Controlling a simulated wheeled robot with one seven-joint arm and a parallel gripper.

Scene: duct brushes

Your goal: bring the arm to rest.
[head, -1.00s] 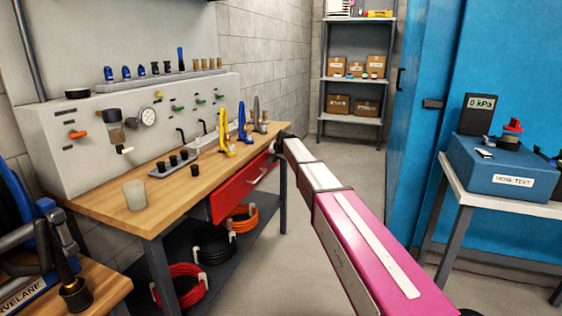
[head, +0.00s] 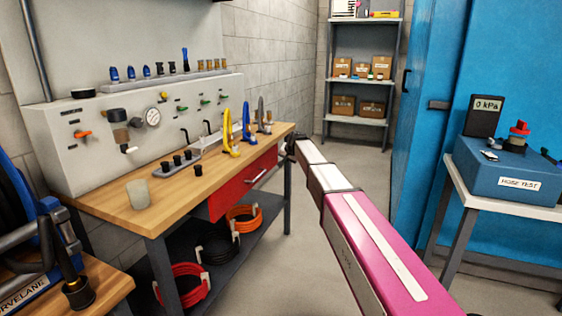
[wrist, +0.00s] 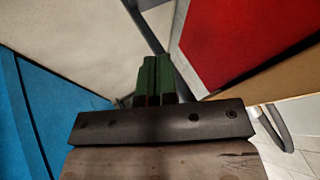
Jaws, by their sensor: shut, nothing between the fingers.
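My arm reaches forward from the lower right of the head view, with a pink link and white links, and ends beside the right end of the workbench (head: 105,207). My gripper (wrist: 155,68) shows in the wrist view, with its two green fingers together and nothing between them. In the head view the arm's dark far end is small and the fingers cannot be made out. The red drawer (head: 229,201) under the bench top is left of the arm; a large red surface (wrist: 235,35) also fills the wrist view's upper right.
Yellow and blue clamp-like tools (head: 231,142) stand on the bench near the arm's end. A cup (head: 138,194) stands at its front left. At right, a blue hose test box (head: 495,168) sits on a side table. Open floor lies beyond the arm, before the shelving (head: 360,88).

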